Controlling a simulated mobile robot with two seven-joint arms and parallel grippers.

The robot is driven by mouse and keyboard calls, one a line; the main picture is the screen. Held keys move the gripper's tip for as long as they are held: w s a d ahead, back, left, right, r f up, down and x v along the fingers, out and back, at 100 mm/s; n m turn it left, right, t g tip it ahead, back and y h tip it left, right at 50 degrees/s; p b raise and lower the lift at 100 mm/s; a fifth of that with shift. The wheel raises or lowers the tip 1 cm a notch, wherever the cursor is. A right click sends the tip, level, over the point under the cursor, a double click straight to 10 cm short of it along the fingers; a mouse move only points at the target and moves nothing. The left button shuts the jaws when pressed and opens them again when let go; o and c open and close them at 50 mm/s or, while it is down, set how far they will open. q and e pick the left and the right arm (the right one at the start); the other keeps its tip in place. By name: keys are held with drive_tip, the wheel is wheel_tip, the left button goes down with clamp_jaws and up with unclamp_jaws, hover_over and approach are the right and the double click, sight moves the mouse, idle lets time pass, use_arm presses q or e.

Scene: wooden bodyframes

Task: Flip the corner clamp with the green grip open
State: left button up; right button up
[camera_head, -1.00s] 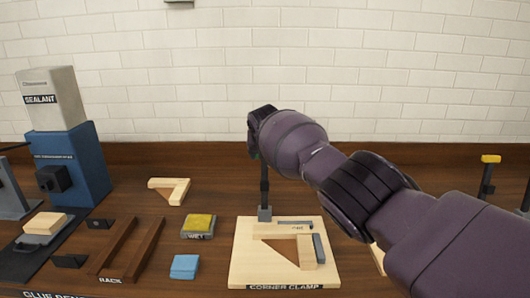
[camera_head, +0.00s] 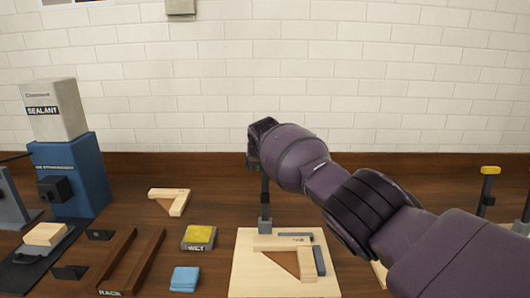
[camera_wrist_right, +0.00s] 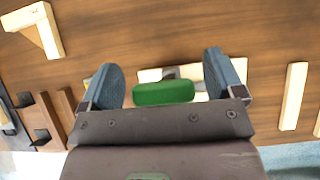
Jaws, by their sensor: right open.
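The corner clamp's board (camera_head: 245,275) lies on the bench with a wooden frame corner (camera_head: 304,262) on it. The clamp's dark lever (camera_head: 265,200) stands upright at the back of the board. Its green grip (camera_wrist_right: 163,93) shows in the right wrist view between the two fingers; in the head view my gripper hides most of it. My right gripper (camera_wrist_right: 163,82) is open, with a finger on each side of the grip and visible gaps to both. In the head view the right hand (camera_head: 262,145) is at the lever's top. My left gripper is not in view.
A rack (camera_head: 130,262), a yellow-topped wet sponge block (camera_head: 199,237), a blue cloth (camera_head: 184,279) and a loose wooden corner (camera_head: 172,202) lie left of the board. A sealant dispenser (camera_head: 68,170) stands far left. A yellow-topped lever (camera_head: 488,185) stands at right.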

drive_tip(key=shift+p+v, duration=1.1)
drive_tip(key=shift+p, duration=0.15)
drive_tip(key=shift+s+d+r, duration=0.1)
drive_tip(key=shift+r, duration=0.05)
drive_tip(key=v, duration=0.7)
drive_tip(key=shift+s, duration=0.25)
drive_tip(key=shift+r, duration=0.1)
